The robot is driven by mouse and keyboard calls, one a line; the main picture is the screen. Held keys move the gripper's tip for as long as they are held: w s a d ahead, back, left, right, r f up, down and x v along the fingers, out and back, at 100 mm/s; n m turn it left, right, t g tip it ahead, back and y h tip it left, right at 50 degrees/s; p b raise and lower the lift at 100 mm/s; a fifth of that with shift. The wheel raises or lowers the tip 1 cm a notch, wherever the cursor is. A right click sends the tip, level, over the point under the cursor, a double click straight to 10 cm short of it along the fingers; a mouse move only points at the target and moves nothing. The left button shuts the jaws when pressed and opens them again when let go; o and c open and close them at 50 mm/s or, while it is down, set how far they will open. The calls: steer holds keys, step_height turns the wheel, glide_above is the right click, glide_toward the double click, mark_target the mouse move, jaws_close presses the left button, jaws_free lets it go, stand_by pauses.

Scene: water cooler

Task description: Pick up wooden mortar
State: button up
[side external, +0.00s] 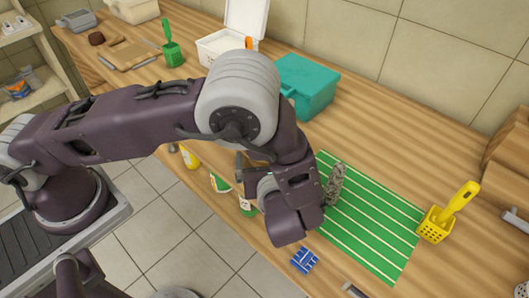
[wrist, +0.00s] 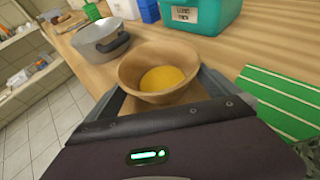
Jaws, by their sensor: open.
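The wooden mortar (wrist: 150,60) is a round brown wooden bowl with an orange-yellow inner bottom, upright on the wooden counter in the wrist view. My gripper (wrist: 160,92) is open, with one grey finger at the left of the bowl and the other at its right. The bowl's lower near side lies between the fingers; I cannot tell whether they touch it. In the side view the bowl is hidden behind my arm.
A grey pot (wrist: 100,42) stands left of the bowl. A teal lunch box (side external: 306,86) stands behind. A green striped mat (side external: 365,220) with a grey fuzzy item (side external: 334,185) lies to the right, with a yellow perforated holder (side external: 437,224) beyond. A blue piece (side external: 304,260) is near the front edge.

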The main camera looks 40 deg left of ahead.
steer(key=x, duration=0.3)
steer(key=shift+w+a, duration=0.1)
steer(key=shift+w, duration=0.05)
steer(key=c, duration=1.8)
steer(key=shift+r, duration=0.15)
step_height(320, 180, up, 10)
